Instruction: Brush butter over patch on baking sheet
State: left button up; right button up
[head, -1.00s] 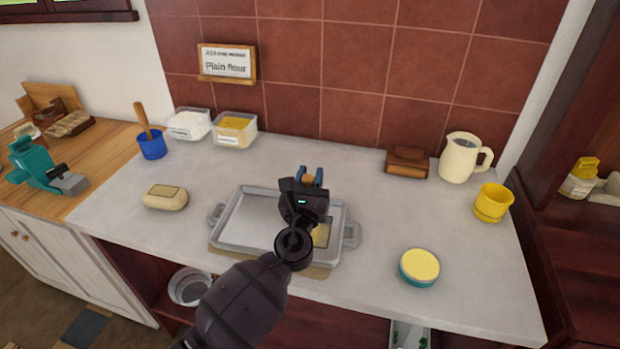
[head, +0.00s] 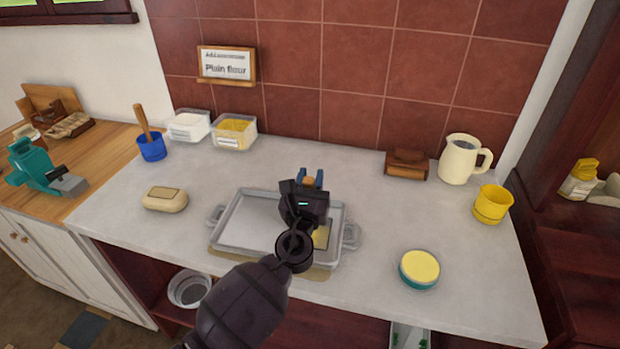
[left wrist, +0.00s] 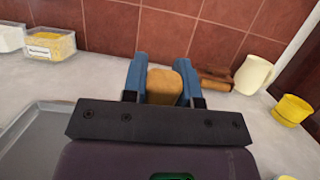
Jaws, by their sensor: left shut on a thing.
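The grey baking sheet (head: 236,238) lies on the counter, partly covered by my left arm. A yellowish patch (head: 323,236) shows at its right side, partly hidden behind the arm. My left gripper (head: 310,181) is above the sheet's right half, its blue fingers pointing away toward the tiled wall. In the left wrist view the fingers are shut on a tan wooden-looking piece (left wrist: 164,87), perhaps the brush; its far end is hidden. A round teal tub with a yellow top (head: 419,267), which may be the butter, stands right of the sheet. My right gripper is not in view.
A beige oval block (head: 165,198) lies left of the sheet. A blue pot (head: 151,147) and two clear tubs stand at the back left. A brown box (head: 406,164), a cream jug (head: 460,159) and a yellow cup (head: 492,204) stand at the right. The counter between is clear.

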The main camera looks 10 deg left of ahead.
pick_arm(q)
jog(key=shift+d, duration=0.55)
jog(key=shift+a+r, duration=0.1)
jog(key=shift+a, duration=1.1)
jog(key=shift+d, duration=1.2)
jog(key=shift+a, duration=1.2)
jog(key=shift+d, duration=1.2)
jog(key=shift+a, duration=0.65)
